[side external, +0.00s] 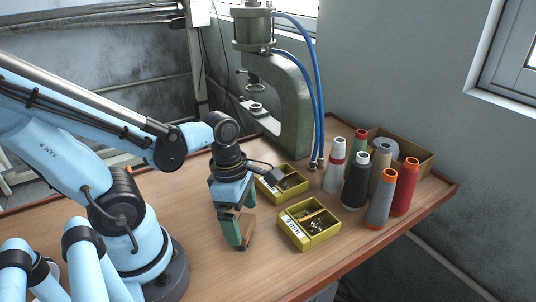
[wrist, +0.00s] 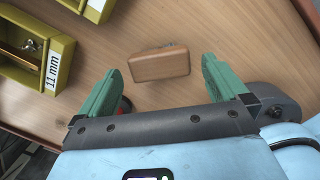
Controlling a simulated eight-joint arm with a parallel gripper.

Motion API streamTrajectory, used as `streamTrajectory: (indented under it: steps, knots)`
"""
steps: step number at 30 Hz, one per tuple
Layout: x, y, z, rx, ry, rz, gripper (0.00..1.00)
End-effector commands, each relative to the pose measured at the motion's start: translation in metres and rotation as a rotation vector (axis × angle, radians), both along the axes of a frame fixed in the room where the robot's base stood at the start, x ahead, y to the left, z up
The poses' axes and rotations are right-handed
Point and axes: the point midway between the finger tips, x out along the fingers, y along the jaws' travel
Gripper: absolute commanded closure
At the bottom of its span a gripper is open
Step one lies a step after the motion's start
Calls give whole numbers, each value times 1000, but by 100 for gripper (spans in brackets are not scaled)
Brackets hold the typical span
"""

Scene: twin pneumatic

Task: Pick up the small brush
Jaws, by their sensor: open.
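The small brush (wrist: 160,67) looks like a wooden block with rounded edges and lies on the table. Its bristles are not clearly seen. In the side view the brush (side external: 249,229) is partly hidden by my green fingers. My gripper (wrist: 162,70) is open and points down over it. In the wrist view the brush lies between and slightly beyond the two fingertips, with a gap on each side. In the side view my gripper (side external: 242,226) is low, close to the table top.
Two yellow bins, the near one (side external: 324,238) holding small metal parts and a wooden piece, stand right of my gripper. Several thread cones (side external: 356,180) stand farther right by a cardboard box (side external: 419,159). A green press (side external: 292,105) stands behind. The table (side external: 200,275) is clear in front.

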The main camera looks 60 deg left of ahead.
Motion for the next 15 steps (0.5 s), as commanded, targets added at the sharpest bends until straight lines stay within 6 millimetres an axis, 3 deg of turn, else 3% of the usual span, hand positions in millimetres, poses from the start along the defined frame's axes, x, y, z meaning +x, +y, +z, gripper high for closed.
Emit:
streamTrajectory:
  steps: [15]
  knots:
    - [3, -1, -32, 1, -1, 0, 0]
